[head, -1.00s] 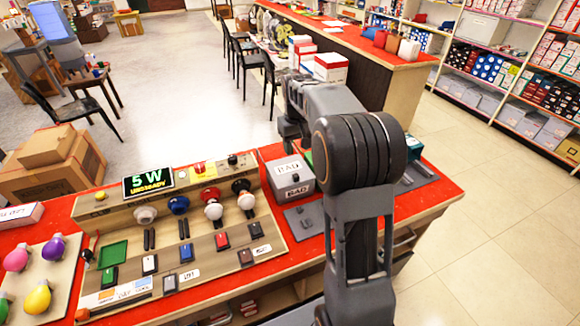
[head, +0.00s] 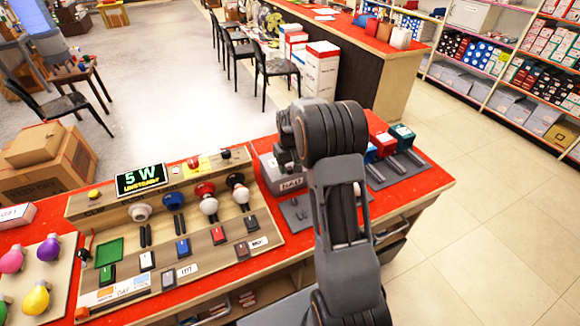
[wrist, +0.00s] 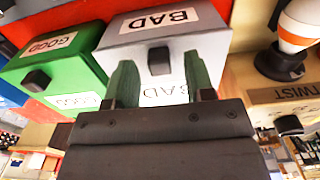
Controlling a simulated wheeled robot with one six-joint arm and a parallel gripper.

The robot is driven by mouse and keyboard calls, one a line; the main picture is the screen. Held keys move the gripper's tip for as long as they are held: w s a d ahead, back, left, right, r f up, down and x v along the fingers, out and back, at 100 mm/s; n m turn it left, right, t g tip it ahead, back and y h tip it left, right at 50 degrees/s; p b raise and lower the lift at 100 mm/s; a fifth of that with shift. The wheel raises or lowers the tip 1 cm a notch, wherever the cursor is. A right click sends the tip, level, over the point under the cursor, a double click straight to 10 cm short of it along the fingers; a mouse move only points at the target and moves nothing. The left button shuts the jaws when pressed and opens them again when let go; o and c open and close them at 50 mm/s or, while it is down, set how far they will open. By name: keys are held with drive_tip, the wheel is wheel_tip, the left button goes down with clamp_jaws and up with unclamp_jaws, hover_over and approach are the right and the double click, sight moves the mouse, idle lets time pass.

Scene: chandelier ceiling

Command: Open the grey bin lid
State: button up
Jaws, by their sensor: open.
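The grey bin (head: 268,178) with a "BAD" label stands on the red counter, partly hidden by my arm in the head view. The grey bin also fills the upper middle of the wrist view (wrist: 200,48), with its lid closed and a dark knob (wrist: 158,60) on it. My gripper (wrist: 160,76) is open, with its two green fingers apart, one on each side of the knob in the picture. I cannot tell whether the fingers touch the bin. In the head view my gripper is mostly hidden by my arm.
A green "GOOD" bin (wrist: 55,58) stands beside the grey bin. A wooden panel (head: 170,240) with bulbs, sockets and switches is left of it. Red, blue and green boxes (head: 402,135) stand right of my arm. Open floor (head: 180,90) lies behind the counter.

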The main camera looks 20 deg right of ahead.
drive_tip(key=shift+f, duration=0.55)
drive_tip(key=shift+c, duration=0.3)
clamp_jaws()
